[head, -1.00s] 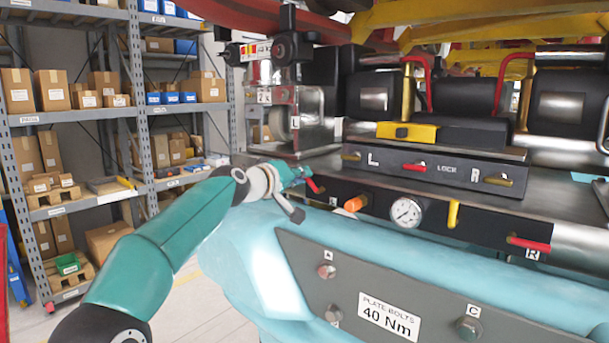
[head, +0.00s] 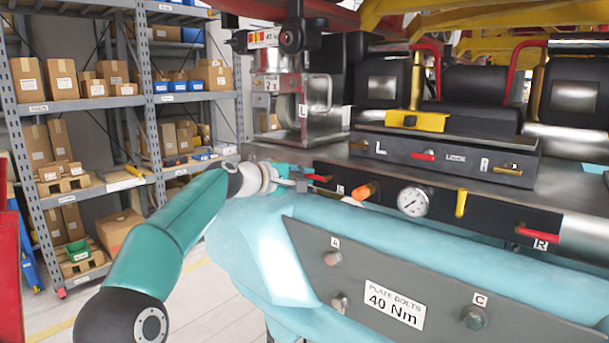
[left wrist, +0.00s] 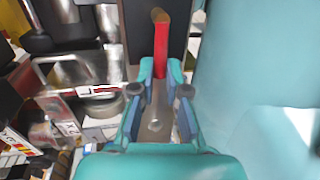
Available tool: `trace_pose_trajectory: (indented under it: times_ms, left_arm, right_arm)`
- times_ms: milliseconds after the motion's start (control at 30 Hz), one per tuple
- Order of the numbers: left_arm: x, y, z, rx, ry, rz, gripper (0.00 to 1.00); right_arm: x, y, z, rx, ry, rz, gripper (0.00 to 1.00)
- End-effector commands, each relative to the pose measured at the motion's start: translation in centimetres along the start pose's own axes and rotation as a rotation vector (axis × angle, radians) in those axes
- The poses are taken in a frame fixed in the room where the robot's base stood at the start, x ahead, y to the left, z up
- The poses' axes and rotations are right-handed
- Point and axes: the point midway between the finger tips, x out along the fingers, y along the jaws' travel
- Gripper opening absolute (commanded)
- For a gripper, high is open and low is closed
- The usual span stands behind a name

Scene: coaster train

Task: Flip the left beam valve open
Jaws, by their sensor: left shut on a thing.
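The left beam valve has a red handle (head: 319,178) at the left end of the black front panel. It also shows in the left wrist view (left wrist: 161,45), running up from between my fingers to a brownish tip. My left gripper (head: 297,183) reaches it from the left and is shut on the lever. In the left wrist view its teal fingertips (left wrist: 161,72) sit on both sides of the lever. The part of the valve behind the fingers is partly hidden. My right gripper is in neither view.
On the same panel are an orange knob (head: 364,192), a pressure gauge (head: 413,202), a yellow lever (head: 461,203) and a red handle (head: 532,233) marked R. A pale blue padded bar (head: 440,252) runs below. Shelves with boxes (head: 110,100) stand at left.

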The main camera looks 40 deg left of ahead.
Motion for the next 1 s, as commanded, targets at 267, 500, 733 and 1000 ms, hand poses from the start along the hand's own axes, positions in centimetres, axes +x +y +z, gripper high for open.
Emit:
trace_pose_trajectory:
  times_ms: [267,500,733,1000]
  left_arm:
    - [0.06,-0.37,-0.22,-0.019,0.000,-0.005,0.00]
    - [0.08,-0.44,-0.21,-0.019,0.000,-0.006,0.15]
    - [0.07,-0.33,-0.12,-0.018,-0.002,-0.004,0.39]
    - [-0.15,-0.17,-0.06,-0.017,-0.002,-0.002,0.39]
  right_arm:
    - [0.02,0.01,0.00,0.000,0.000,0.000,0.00]
    - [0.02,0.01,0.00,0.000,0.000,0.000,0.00]
    - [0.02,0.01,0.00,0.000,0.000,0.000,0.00]
    - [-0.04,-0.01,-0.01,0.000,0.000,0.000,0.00]
